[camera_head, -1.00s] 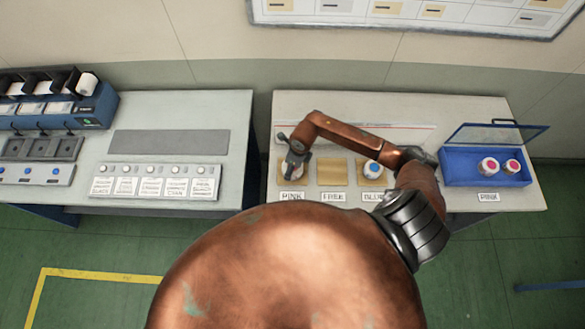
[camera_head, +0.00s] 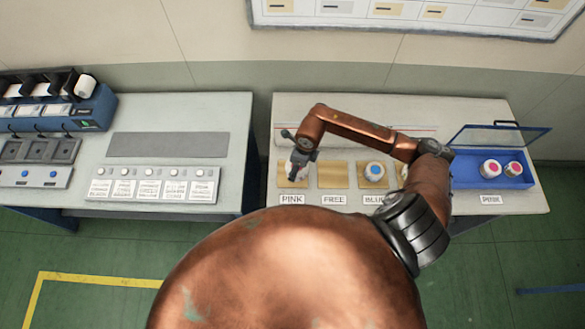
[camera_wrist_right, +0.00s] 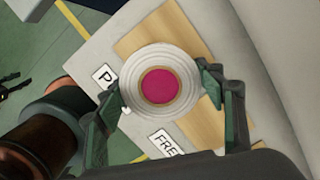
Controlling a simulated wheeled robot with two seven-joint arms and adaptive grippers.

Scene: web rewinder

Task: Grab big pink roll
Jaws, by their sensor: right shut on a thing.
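A white roll with a pink centre (camera_wrist_right: 159,87) shows in the right wrist view, between the fingers of my right gripper (camera_wrist_right: 166,100). The fingers press on it from both sides. In the head view this roll (camera_head: 300,173) is mostly hidden by my right gripper (camera_head: 301,160), over the wooden pad with the PINK label (camera_head: 292,199). I cannot tell whether the roll touches the pad. Two smaller-looking rolls with pink centres (camera_head: 490,168) are in the blue bin at the right.
A wooden pad labelled FREE (camera_head: 333,175) is empty. A blue-centred roll (camera_head: 374,171) sits on the BLUE pad, and another roll is partly hidden by my arm. The blue bin (camera_head: 465,182) has a raised clear lid. The left table (camera_head: 232,125) holds a machine and labels.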

